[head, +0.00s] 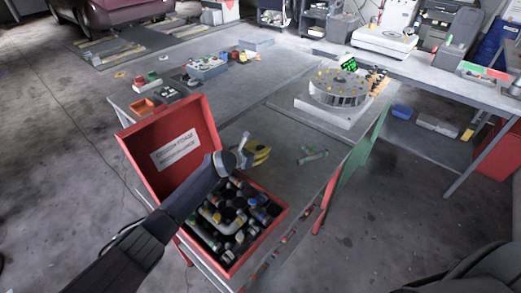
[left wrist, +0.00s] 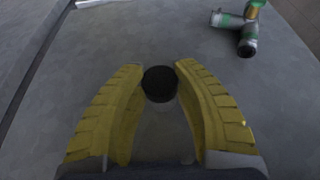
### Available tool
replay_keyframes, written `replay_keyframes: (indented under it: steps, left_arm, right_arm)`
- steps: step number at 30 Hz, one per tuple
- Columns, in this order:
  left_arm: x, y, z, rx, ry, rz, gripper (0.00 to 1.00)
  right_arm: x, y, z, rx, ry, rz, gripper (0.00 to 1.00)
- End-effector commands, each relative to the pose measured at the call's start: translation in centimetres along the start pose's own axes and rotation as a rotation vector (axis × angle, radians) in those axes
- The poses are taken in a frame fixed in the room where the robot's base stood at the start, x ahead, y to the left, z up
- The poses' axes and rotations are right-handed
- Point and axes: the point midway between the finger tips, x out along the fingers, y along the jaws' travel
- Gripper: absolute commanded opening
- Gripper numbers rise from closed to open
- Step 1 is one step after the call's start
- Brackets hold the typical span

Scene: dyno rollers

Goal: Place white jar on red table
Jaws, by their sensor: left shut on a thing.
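My left gripper (head: 266,152) has yellow fingers and is over the grey table top (head: 285,180), just right of the open red case. In the left wrist view its fingers (left wrist: 160,85) are closed around a small jar with a round black top (left wrist: 159,82). The jar's body between the fingers looks pale grey and see-through, and I cannot tell its true colour. In the head view the fingers mostly hide it. A red leg (head: 325,203) and a green leg (head: 358,163) show under the work tables. My right gripper is not in view.
The open red case (head: 183,118) holds many bottles and jars. Green-and-white bottles (head: 313,155) lie right of my gripper, also in the left wrist view (left wrist: 240,28). A round carousel (head: 339,88) stands behind on a white base. Small red bins (head: 141,106) are at left.

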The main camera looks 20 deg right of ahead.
Motion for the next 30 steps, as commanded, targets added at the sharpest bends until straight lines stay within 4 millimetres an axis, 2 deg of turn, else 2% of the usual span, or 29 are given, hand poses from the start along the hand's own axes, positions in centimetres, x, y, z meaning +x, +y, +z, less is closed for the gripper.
replay_keyframes:
  steps: [13, 14, 18, 19, 30]
  left_arm:
    - [0.4, -0.3, -1.5, -0.004, 0.009, -0.002, 0.01]
    - [0.4, -0.3, -1.6, -0.004, 0.01, -0.002, 0.35]
    - [0.4, -0.3, -1.7, -0.005, 0.011, -0.002, 0.51]
    - [0.4, -0.3, -1.7, -0.005, 0.012, -0.002, 0.53]
    - [0.2, -0.2, -1.3, -0.005, 0.012, -0.002, 0.53]
  right_arm:
    - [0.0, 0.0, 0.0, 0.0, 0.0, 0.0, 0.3]
    - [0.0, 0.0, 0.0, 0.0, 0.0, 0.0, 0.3]
    - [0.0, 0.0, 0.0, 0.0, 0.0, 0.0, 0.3]
    - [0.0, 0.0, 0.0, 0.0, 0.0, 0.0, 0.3]
    - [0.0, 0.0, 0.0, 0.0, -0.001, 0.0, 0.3]
